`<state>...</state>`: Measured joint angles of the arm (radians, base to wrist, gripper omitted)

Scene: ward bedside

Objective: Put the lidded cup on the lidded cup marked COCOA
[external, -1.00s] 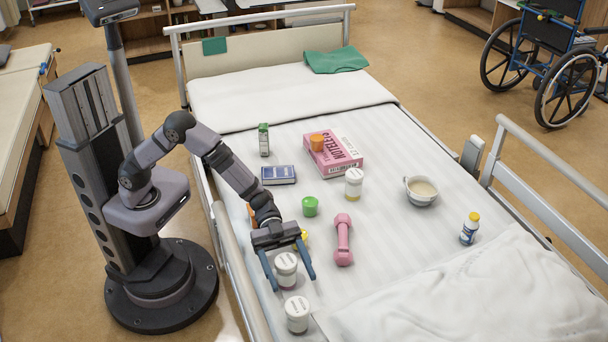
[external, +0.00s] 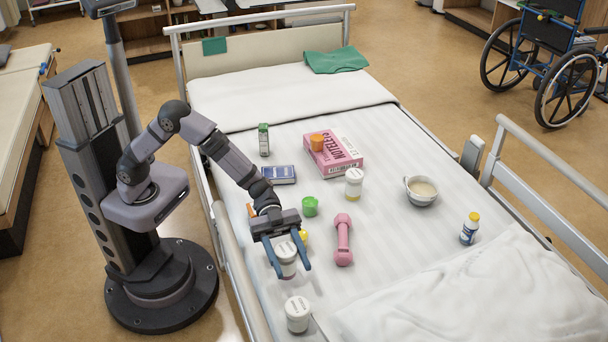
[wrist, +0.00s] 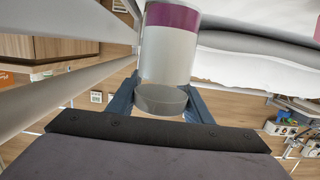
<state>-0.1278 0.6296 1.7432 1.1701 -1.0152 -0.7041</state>
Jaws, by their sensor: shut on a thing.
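My gripper (external: 292,270) is shut on a white lidded cup (external: 287,262) near the left side of the bed. In the wrist view the held cup (wrist: 168,50) shows a purple band, with its lid end between the fingers. A second lidded cup (external: 297,314) stands upright on the bed just in front of the gripper. A third lidded cup (external: 354,185), with a yellowish band, stands upright farther back beside the pink box. The lid labels are too small to read, so I cannot tell which cup is marked COCOA.
A pink box (external: 335,153), blue box (external: 278,174), bowl (external: 421,191) and small bottle (external: 469,228) are farther off. The bed rail (external: 238,270) runs close on the left.

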